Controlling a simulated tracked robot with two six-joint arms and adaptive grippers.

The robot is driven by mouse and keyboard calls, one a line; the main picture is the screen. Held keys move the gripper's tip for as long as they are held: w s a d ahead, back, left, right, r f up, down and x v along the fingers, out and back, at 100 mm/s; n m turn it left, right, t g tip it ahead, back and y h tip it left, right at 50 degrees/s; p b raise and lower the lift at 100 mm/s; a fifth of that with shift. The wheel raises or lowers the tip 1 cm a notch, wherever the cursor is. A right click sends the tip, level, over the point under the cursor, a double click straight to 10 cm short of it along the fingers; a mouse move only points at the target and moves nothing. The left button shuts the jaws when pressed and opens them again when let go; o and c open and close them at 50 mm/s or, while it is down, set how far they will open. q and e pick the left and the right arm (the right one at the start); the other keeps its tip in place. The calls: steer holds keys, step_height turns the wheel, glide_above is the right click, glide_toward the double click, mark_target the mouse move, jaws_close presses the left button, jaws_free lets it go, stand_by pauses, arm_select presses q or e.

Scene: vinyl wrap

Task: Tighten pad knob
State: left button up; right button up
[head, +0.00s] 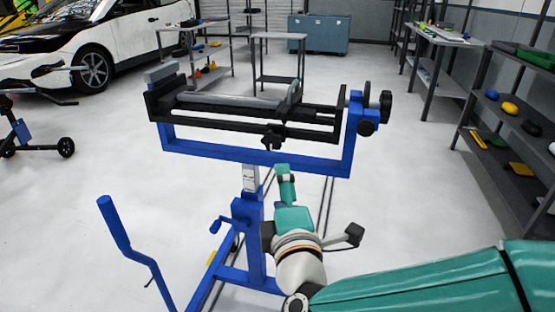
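A blue stand (255,155) carries a black clamp frame (245,128) with a grey roller or bar (230,101) along its top. A small black knob (272,138) sits under the middle of the frame. Larger black knobs (385,107) and a lower one (367,128) are at its right end. I cannot tell which is the pad knob. My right gripper (286,182) reaches in from the lower right, in front of the stand post and below the middle knob, with an apparent gap to it. Its fingers are not clear. My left gripper is out of view.
A blue handle (115,222) rises at the left of the stand. Grey shelves with small items (510,107) line the right side. A white car (80,45) and a small cart (276,65) stand behind.

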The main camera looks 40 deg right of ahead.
mark_target(272, 144)
steer(key=p+x, duration=0.8)
steer(key=x, duration=0.8)
steer(key=shift+w+d+r, duration=0.1)
steer(key=shift+w+d, duration=0.15)
steer(key=shift+w, duration=0.05)
